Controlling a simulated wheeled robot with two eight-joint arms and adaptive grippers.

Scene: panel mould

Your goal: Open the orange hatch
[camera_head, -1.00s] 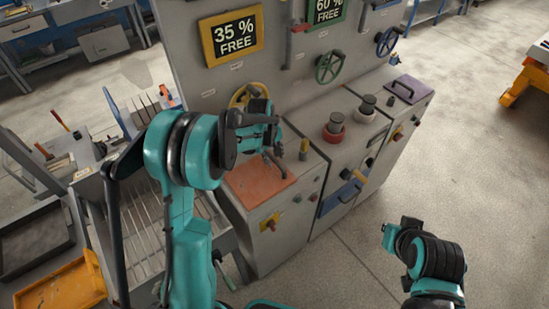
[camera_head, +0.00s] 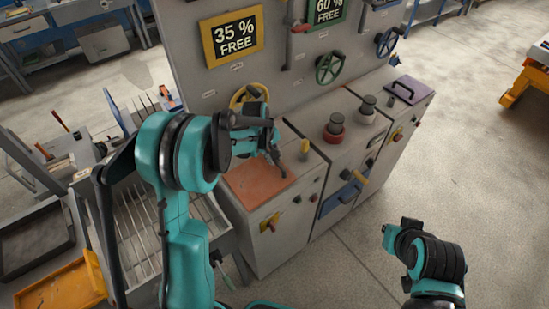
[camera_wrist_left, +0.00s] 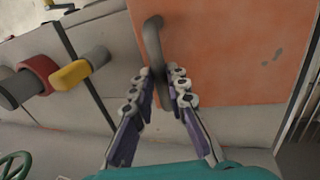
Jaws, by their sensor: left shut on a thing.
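The orange hatch (camera_head: 258,185) is a flat worn panel on top of the left grey cabinet, and it looks closed. In the left wrist view the hatch (camera_wrist_left: 225,50) fills the upper right. Its grey bar handle (camera_wrist_left: 153,42) stands near one edge. My left gripper (camera_wrist_left: 166,76) is shut on the handle, with one finger on each side of it. In the head view my left gripper (camera_head: 274,157) is over the hatch's back part, and my arm partly covers it. My right arm (camera_head: 430,258) is at the lower right, away from the cabinet; its fingers cannot be made out.
An upright panel with a yellow wheel (camera_head: 246,95) and a green wheel (camera_head: 329,68) stands behind the cabinets. A red knob (camera_head: 335,128), a blue drawer (camera_head: 343,195) and a purple lid (camera_head: 407,89) are to the right. Floor at the right is open.

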